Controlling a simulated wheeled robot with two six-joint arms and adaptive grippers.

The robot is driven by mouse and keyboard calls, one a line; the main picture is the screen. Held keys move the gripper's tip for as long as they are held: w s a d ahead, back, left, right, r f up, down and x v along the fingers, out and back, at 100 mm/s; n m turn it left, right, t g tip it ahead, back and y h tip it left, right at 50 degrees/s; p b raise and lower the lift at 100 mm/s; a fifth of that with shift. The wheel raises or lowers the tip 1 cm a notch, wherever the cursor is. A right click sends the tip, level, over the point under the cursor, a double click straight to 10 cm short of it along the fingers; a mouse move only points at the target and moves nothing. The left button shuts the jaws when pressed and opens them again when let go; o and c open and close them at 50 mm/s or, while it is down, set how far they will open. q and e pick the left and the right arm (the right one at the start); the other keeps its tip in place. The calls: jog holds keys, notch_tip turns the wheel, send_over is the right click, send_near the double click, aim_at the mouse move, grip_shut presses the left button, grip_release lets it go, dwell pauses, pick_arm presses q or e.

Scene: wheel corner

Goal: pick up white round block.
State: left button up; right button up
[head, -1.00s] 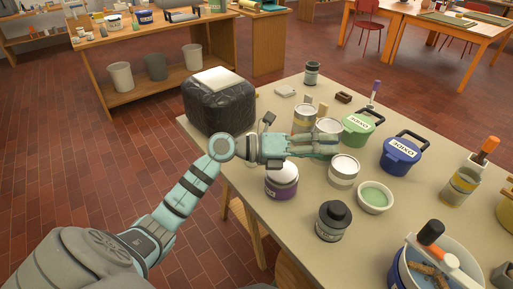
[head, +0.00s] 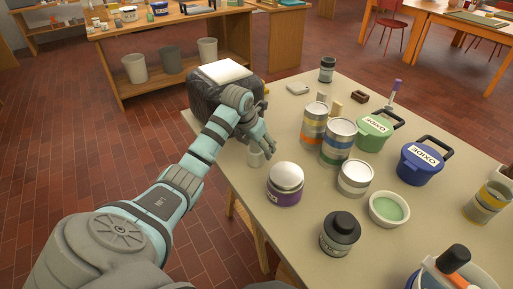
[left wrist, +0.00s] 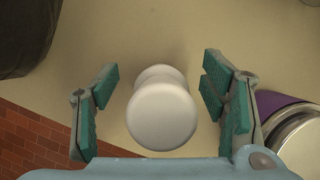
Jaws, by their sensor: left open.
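The white round block (left wrist: 162,112) stands between the two open fingers of my left gripper (left wrist: 160,92) in the left wrist view, with a gap on each side. In the head view the white round block (head: 256,159) is small and pale, near the table's left edge and partly hidden by the gripper. My left gripper (head: 262,143) points down just above it there. My right gripper does not show.
A purple-banded tin (head: 285,185) stands close to the right of the block. A black-wrapped bundle with a white top (head: 222,72) is behind my left wrist. The table (head: 303,228) holds several tins and lidded tubs. Brick floor lies beyond its left edge.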

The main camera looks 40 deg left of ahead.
pick_arm(q)
jog(key=shift+w+f, duration=0.15)
jog(key=shift+f, duration=0.3)
grip_shut()
jog(key=shift+r, duration=0.1)
notch_tip(320, 180, up, 16)
jog(key=p, duration=0.3)
jog(key=shift+p, duration=0.35)
notch_tip(320, 180, up, 4)
jog(key=p, duration=0.3)
